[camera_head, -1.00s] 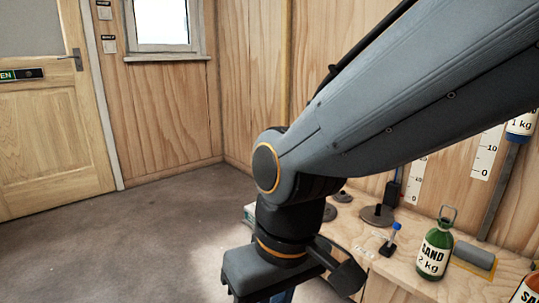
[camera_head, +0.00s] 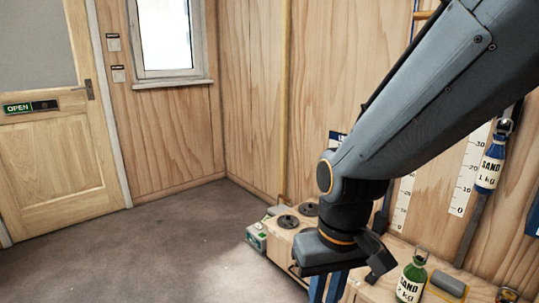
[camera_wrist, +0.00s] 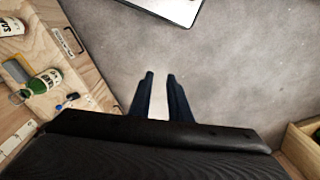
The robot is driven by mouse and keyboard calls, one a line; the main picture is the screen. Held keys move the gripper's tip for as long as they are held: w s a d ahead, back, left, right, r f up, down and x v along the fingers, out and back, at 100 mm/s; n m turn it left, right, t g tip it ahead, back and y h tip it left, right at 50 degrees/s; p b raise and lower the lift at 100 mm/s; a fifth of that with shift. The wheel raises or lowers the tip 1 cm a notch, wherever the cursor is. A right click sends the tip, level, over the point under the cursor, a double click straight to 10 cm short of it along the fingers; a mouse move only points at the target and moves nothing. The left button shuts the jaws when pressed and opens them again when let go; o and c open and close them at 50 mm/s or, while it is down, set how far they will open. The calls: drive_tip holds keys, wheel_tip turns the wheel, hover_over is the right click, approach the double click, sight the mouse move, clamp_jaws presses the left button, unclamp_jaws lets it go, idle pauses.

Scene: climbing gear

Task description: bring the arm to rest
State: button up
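My gripper (camera_head: 327,290) hangs at the end of my arm, pointing down, at the lower middle right of the head view, in front of the wooden bench. Its two dark blue fingers also show in the wrist view (camera_wrist: 160,76). They are apart with bare grey floor visible between them, so the gripper is open and empty. My arm slants down from the upper right in the head view and hides part of the bench and wall.
A green sand bottle (camera_head: 411,281) stands on the bench, right of my gripper. A blue sand bottle (camera_head: 490,163) hangs by the wall scale. A wooden box with dark discs (camera_head: 288,221) stands left of my arm. The floor (camera_head: 150,250) toward the door (camera_head: 55,150) is clear.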

drive_tip(key=s+d+r+m+p, duration=0.2)
drive_tip(key=d+r+p, duration=0.7)
drive_tip(key=r+p, duration=0.3)
drive_tip(key=shift+s+d+m+h+p, duration=0.15)
drive_tip(key=shift+d+m+h+p, duration=0.2)
drive_tip(key=shift+p, duration=0.85)
drive_tip(key=shift+f, duration=0.1)
